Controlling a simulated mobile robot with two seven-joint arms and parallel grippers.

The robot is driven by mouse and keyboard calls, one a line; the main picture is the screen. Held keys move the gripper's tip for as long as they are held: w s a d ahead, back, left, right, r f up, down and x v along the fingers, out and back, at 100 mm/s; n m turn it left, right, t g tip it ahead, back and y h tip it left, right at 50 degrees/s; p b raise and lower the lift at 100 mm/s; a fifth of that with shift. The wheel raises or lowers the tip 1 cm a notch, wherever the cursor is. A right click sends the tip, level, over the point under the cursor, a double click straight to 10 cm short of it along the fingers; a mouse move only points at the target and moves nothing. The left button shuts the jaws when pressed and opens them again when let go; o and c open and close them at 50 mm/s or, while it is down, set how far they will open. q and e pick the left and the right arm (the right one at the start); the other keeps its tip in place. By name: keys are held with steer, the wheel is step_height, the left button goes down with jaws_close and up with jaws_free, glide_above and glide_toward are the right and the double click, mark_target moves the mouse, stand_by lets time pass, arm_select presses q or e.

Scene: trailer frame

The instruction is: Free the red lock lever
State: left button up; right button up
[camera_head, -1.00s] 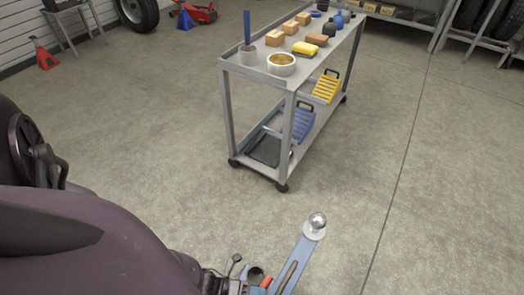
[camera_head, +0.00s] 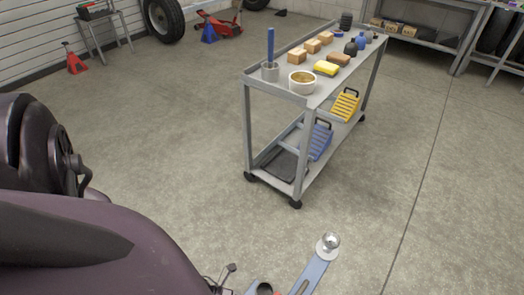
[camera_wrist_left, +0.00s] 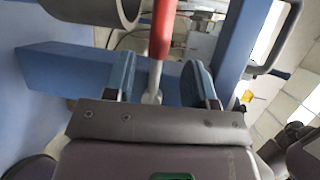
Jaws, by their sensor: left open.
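The lock lever shows in the left wrist view as a red grip (camera_wrist_left: 163,30) on a thin grey rod. It stands between the two blue finger pads of my left gripper (camera_wrist_left: 158,80), which is open, with gaps visible on both sides of the rod. A blue frame beam (camera_wrist_left: 60,70) runs behind the gripper. In the head view, a blue bar (camera_head: 312,272) with a silver ball (camera_head: 330,241) on a round plate shows at the bottom edge. My left gripper is not visible in the head view. My right gripper is in neither view.
A grey cart (camera_head: 305,150) stands beyond the ball, with a white bowl (camera_head: 302,82), blocks and a yellow sponge (camera_head: 326,68) on top. A red jack stand (camera_head: 75,60) and tyre (camera_head: 163,18) are at the back left. The floor around the cart is mostly clear.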

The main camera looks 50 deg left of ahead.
arm_select(q)
steer(key=v, duration=0.6)
steer(key=shift+d, duration=0.1)
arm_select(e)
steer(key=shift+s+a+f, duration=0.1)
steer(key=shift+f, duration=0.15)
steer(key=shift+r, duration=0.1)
